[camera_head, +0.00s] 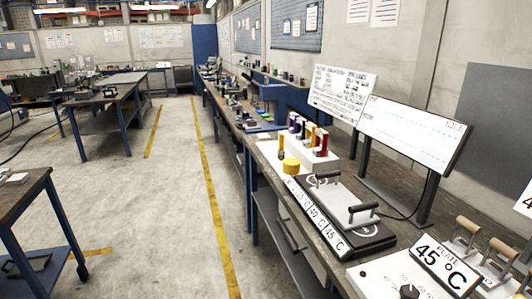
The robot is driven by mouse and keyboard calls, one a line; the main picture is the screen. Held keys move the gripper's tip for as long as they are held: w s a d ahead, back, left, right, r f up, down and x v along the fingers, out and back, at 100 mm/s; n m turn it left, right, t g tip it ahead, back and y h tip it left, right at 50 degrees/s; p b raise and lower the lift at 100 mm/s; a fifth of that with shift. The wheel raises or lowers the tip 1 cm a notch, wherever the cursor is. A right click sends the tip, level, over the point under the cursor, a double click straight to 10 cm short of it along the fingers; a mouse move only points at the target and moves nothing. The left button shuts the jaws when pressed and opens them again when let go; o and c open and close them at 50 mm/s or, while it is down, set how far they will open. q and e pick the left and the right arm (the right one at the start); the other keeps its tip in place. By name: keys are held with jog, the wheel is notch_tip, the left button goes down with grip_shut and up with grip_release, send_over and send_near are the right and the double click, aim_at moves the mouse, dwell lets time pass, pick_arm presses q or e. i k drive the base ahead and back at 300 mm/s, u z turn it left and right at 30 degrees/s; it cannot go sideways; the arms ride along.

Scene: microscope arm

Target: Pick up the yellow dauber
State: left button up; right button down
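An upright yellow stick-like item (282,146), which looks like a yellow dauber, stands at the left end of a white block (318,161) on the long workbench. A short, wide yellow cylinder (291,166) sits just in front of it. Other daubers stand in the block: purple ones (293,122), a yellow-orange one (314,136) and a red one (323,142). They are small here, and I cannot tell which is the one named. Neither of my grippers is in view.
A hot plate with dark handles (345,205) and temperature labels lies in front of the block. A "45 °C" plate unit (445,265) is at the near right. A tilted "IDLE" screen (415,130) stands behind. The floor aisle at left is clear.

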aim_at(281, 152)
jog(key=u, duration=0.9)
jog(key=i, duration=2.85)
jog(key=z, duration=2.55)
